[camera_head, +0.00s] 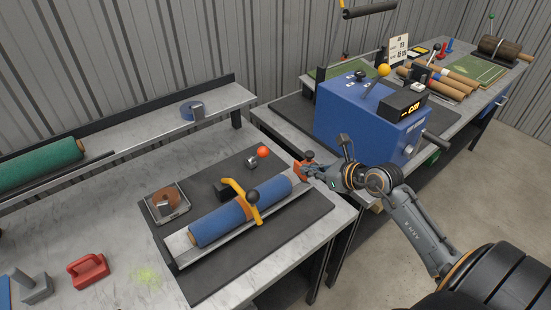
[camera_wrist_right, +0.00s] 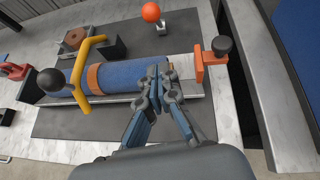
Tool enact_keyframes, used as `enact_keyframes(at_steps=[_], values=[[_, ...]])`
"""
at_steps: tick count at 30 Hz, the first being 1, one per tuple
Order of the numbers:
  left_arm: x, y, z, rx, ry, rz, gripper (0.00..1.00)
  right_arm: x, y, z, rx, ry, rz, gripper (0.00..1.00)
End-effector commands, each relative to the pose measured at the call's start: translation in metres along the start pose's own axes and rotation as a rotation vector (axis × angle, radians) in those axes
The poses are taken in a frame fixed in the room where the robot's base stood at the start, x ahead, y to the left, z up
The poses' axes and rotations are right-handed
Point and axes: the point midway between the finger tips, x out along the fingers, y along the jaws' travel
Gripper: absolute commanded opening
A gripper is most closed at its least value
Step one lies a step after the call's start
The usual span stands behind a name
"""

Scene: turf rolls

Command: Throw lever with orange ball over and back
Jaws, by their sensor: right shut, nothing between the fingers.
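The lever's orange ball (camera_head: 263,152) stands at the back of the dark mat, beyond the blue roll, above a small metal bracket (camera_head: 252,161). In the right wrist view the ball (camera_wrist_right: 151,12) is at the top edge, with its bracket (camera_wrist_right: 160,29) just below. The lever's rod hardly shows. My right gripper (camera_head: 312,173) is at the right end of the roll's trough, to the right of the ball and apart from it. In the right wrist view its fingers (camera_wrist_right: 160,84) are shut and empty, in front of the roll's end. My left gripper is out of view.
The blue roll (camera_head: 225,220) lies under a yellow clamp handle (camera_head: 237,190) with a black knob. An orange stop (camera_wrist_right: 211,60) with a black knob is close to my right gripper. A blue machine (camera_head: 345,125) with a yellow-balled lever stands on the right bench.

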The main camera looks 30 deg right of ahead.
Motion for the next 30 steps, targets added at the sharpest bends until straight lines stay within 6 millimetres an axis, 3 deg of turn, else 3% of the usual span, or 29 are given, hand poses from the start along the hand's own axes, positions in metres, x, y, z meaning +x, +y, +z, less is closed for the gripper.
enact_keyframes(at_steps=[11,27,30], values=[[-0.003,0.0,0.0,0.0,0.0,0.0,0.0,0.006,0.0,0.001,0.005,-0.002,0.002,0.0],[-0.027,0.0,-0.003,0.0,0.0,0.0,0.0,0.102,0.001,0.004,0.006,-0.004,0.003,0.0],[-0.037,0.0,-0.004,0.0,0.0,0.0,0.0,0.112,0.001,0.019,0.006,-0.005,0.003,0.0]])
